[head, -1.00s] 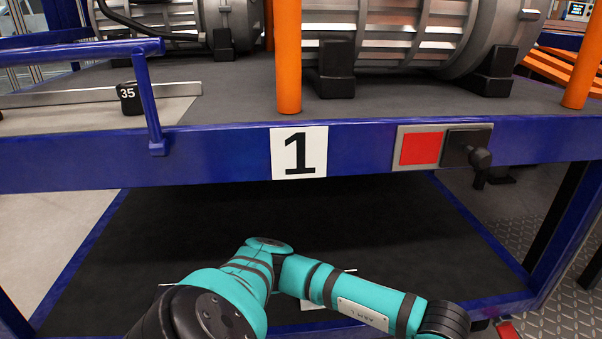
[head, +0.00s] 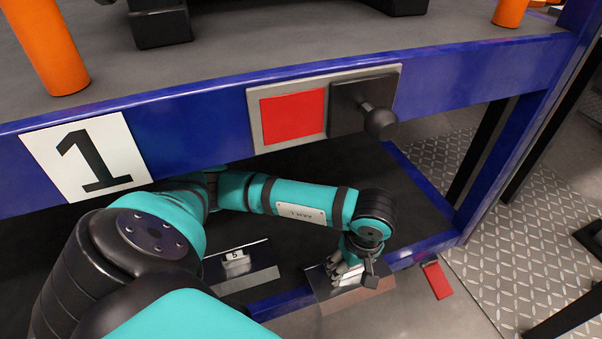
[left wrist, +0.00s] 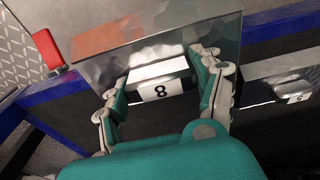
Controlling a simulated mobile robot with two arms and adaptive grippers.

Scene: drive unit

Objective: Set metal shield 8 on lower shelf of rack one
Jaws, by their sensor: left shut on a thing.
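Metal shield 8 (left wrist: 215,42) is a shiny metal piece with a handle block marked 8 (left wrist: 162,90). My left gripper (left wrist: 160,85) is shut on that handle, one finger at each side. In the head view the left gripper (head: 347,273) and the shield (head: 352,294) are at the front right of the lower shelf (head: 400,195) of rack one, at its blue front edge. I cannot tell whether the shield rests on the shelf or hangs just above it. The rack bears a white "1" sign (head: 88,157). My right gripper is not in view.
Another metal shield (head: 240,268), marked 5, sits on the lower shelf left of shield 8. The rack's blue upper beam (head: 195,118) passes above my arm. Diamond-plate floor (head: 495,260) lies to the right.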

